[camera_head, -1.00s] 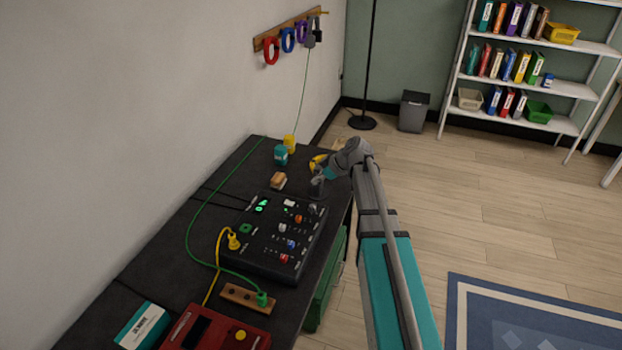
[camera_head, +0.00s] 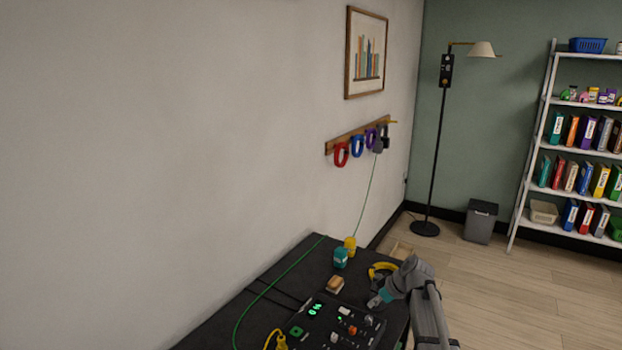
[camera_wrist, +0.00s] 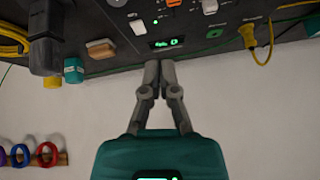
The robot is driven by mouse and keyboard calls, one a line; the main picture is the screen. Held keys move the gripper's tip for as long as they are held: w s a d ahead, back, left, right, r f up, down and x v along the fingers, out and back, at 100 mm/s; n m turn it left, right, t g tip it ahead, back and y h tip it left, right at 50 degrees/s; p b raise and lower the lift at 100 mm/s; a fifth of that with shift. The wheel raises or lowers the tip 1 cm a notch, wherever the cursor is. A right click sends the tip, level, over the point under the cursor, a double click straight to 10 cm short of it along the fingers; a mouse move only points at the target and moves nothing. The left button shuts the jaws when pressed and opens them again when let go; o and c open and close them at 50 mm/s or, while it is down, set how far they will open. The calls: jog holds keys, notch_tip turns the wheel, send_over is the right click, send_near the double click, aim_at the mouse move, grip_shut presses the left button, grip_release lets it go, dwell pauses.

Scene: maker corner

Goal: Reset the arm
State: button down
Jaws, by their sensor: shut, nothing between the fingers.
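My arm reaches in from the lower right of the head view, bent over the far right end of the dark workbench (camera_head: 225,325). My gripper (camera_head: 376,301) hangs near the far right corner of the black control panel (camera_head: 318,324). In the wrist view the two grey fingers of my gripper (camera_wrist: 160,66) are together, with nothing between them. There the control panel (camera_wrist: 190,22) shows beyond the fingertips. Much of the panel is cut off by the head view's lower edge.
A wooden block (camera_head: 335,285), a teal jar (camera_head: 341,258), a yellow jar (camera_head: 350,244) and a yellow coil (camera_head: 384,269) are on the bench near my gripper. A green cable (camera_head: 262,296) runs along it. A bin (camera_head: 481,222) and lamp (camera_head: 437,140) stand behind.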

jog(key=s+a+m+g+h+p, duration=0.1)
jog(key=s+m+h, duration=0.2)
jog(key=s, duration=0.7)
jog(key=s+a+f+m+g+h+p, duration=0.1)
jog(key=s+m+g+h, duration=0.1)
jog(key=s+m, duration=0.4)
jog(key=s+h, duration=0.1)
jog(key=s, duration=0.3)
jog(key=shift+a+m+g, duration=0.3)
jog(key=shift+a, duration=0.1)
